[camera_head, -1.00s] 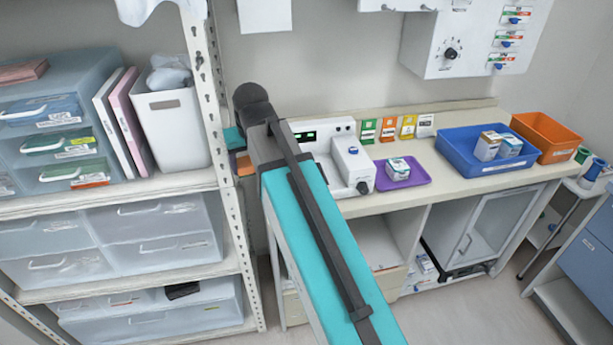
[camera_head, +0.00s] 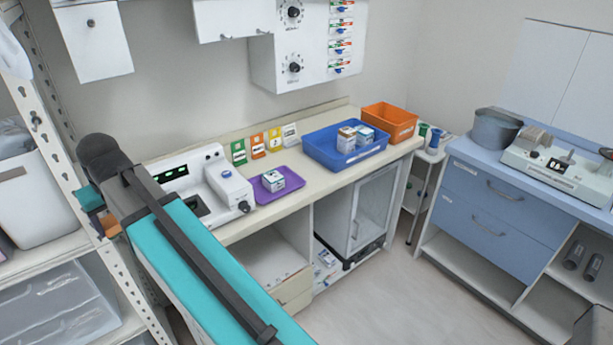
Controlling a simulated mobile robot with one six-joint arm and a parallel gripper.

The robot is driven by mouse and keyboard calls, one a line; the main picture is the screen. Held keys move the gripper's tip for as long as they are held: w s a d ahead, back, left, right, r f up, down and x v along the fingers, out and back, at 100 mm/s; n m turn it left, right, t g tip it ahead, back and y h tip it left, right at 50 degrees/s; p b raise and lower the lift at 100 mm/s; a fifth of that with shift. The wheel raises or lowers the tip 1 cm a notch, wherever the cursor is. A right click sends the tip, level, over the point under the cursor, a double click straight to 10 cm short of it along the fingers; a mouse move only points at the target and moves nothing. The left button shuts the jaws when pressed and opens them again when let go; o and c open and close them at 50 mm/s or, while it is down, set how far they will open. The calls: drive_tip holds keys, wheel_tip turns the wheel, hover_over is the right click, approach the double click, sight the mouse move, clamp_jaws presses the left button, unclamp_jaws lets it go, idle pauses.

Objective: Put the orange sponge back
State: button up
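My arm reaches up from the bottom of the head view to the left, and its far end stands beside the shelf post. A small orange-brown patch (camera_head: 108,222) shows just left of my arm, by the shelf post. I cannot tell whether it is the orange sponge or whether anything holds it. No other sponge can be made out.
A worktop (camera_head: 298,195) carries a white device (camera_head: 228,187), a purple tray (camera_head: 262,193) with a small box, a blue tray (camera_head: 320,150) with boxes, and an orange bin (camera_head: 388,120). A shelf rack (camera_head: 45,140) stands left. Blue drawers (camera_head: 490,195) stand right. The floor between is clear.

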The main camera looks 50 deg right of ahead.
drive_tip(key=shift+s+f, duration=0.15)
drive_tip(key=shift+s, duration=0.05)
drive_tip(key=s+f+b, duration=0.2)
drive_tip(key=s+f, duration=0.3)
drive_tip(key=f, duration=0.3)
drive_tip(key=shift+d+f, duration=0.15)
drive_tip(key=shift+d, duration=0.15)
